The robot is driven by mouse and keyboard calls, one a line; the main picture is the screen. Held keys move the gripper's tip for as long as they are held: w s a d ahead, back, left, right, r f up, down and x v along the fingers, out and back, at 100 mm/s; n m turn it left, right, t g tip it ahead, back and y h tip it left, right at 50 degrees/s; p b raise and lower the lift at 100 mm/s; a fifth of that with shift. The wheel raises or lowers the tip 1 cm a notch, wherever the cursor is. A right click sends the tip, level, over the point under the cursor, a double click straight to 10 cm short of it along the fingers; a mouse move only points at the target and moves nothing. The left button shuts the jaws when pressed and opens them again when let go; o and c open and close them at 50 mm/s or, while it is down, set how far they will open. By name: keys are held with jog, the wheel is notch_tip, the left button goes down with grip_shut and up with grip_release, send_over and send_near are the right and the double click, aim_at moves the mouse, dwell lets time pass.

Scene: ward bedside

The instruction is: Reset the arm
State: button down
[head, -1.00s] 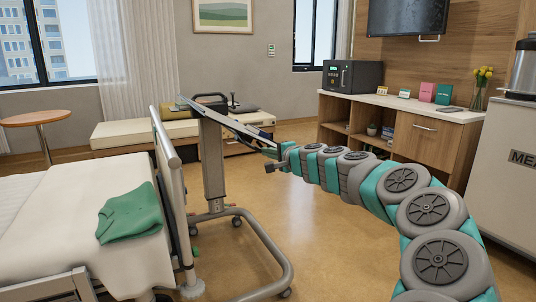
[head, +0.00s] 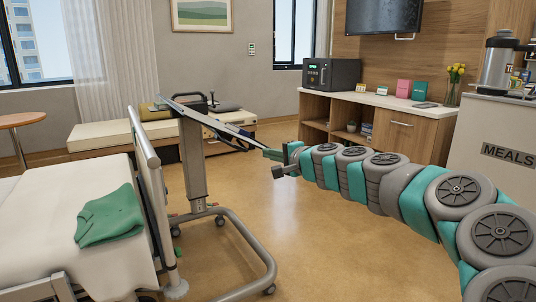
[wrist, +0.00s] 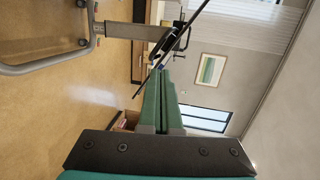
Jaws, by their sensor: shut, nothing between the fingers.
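My arm reaches in from the right in the head view, stretched out over open floor. My gripper (head: 274,154) is at its end, close to the edge of the overbed table (head: 228,127) in the picture; I cannot tell whether they touch. In the wrist view the two green fingers of my gripper (wrist: 162,88) lie side by side, shut with nothing between them. The overbed table's dark tilted top (wrist: 190,30) shows just beyond the fingertips there.
The bed (head: 40,215) with a green folded cloth (head: 109,216) is at the left. The overbed table's base frame (head: 262,262) spreads on the floor. A wooden sideboard (head: 432,138) and a meals cart (head: 490,128) stand at the right. The middle floor is clear.

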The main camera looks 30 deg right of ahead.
dwell(0.3)
jog(key=s+a+f+n+g+y, duration=0.15)
jog(key=a+n, duration=0.25)
jog(key=a, duration=0.5)
jog(key=s+a+n+g+y, duration=0.2)
jog(key=s+a+n+y, duration=0.1)
jog(key=a, duration=0.6)
jog(key=s+a+f+n+g+p, duration=0.1)
jog(key=s+a+f+n+g, duration=0.45)
jog(key=s+a+f, duration=0.4)
jog(key=s+a+f+n+g+h+p, duration=0.1)
jog(key=s+f+g+h, duration=0.15)
jog(key=s, duration=0.55)
jog(key=s+a+f+n+g+h, duration=0.1)
jog(key=s+f+n+g, duration=0.2)
jog(key=s, duration=0.5)
jog(key=s+d+f+g+h, duration=0.1)
jog(key=s+d+f, duration=0.1)
jog(key=s, duration=0.4)
jog(key=s+d+f+g+h, duration=0.2)
jog(key=s+d+f, duration=0.1)
jog(key=s+d, duration=0.2)
jog(key=shift+s+p, duration=0.3)
jog(key=shift+s, duration=0.9)
